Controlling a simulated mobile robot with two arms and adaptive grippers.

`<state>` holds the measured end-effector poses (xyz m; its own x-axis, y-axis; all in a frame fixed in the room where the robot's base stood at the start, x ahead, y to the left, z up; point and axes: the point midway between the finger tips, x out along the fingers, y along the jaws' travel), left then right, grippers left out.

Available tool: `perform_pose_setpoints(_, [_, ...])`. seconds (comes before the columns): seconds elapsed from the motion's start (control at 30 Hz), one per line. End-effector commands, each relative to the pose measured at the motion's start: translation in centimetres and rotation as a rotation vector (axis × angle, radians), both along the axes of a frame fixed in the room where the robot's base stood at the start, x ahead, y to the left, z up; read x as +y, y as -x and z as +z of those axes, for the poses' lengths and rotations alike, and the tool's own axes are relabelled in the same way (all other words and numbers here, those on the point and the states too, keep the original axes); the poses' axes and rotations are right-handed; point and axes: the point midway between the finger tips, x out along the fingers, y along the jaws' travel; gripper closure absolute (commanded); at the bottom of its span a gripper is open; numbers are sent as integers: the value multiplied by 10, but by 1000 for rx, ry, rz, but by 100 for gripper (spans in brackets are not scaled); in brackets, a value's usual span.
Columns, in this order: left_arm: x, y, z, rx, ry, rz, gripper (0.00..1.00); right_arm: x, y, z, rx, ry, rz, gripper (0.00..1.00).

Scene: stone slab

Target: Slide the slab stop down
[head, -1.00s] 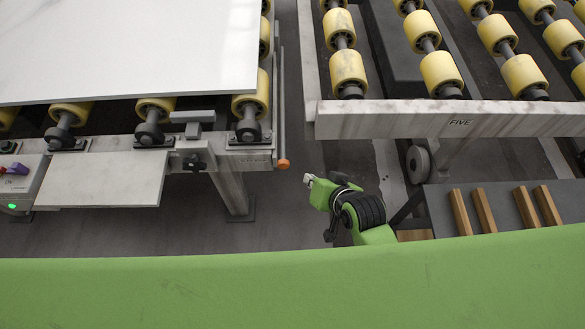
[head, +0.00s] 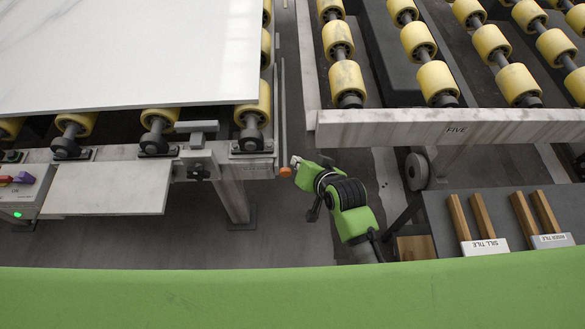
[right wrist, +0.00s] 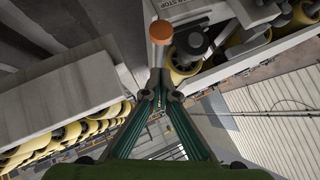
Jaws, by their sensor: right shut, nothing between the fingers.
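A grey rod with an orange end cap (head: 285,171) runs along the right side of the left roller table in the head view. The cap shows as an orange disc just beyond my fingertips in the right wrist view (right wrist: 160,32). A label ending in "STOP" (right wrist: 180,3) is on the frame beside it. My right gripper (head: 296,161) is shut and empty, close to the cap; I cannot tell whether they touch. In the wrist view its fingertips (right wrist: 160,78) meet below the disc. My left gripper is out of view.
A white slab (head: 120,55) lies on the left roller table's yellow rollers. A dark bench (head: 500,220) with wooden strips and tile signs is at lower right.

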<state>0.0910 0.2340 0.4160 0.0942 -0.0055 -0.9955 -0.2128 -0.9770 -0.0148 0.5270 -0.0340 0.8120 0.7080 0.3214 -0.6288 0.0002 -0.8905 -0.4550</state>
Motion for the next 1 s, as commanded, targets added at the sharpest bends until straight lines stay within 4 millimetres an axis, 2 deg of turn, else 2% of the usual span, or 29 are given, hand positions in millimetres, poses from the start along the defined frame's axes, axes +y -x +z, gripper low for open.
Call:
perform_pose_setpoints(0.1, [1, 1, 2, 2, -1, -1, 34, 9, 2, -18, 4, 0, 1, 100])
perform_pose_setpoints(0.23, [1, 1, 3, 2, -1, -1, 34, 14, 2, -28, 3, 1, 0, 100])
perform_pose_setpoints(0.73, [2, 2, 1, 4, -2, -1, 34, 17, 2, -37, 2, 1, 0, 100])
perform_pose_setpoints(1.0, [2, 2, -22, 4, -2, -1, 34, 17, 2, -88, 4, 2, 1, 100])
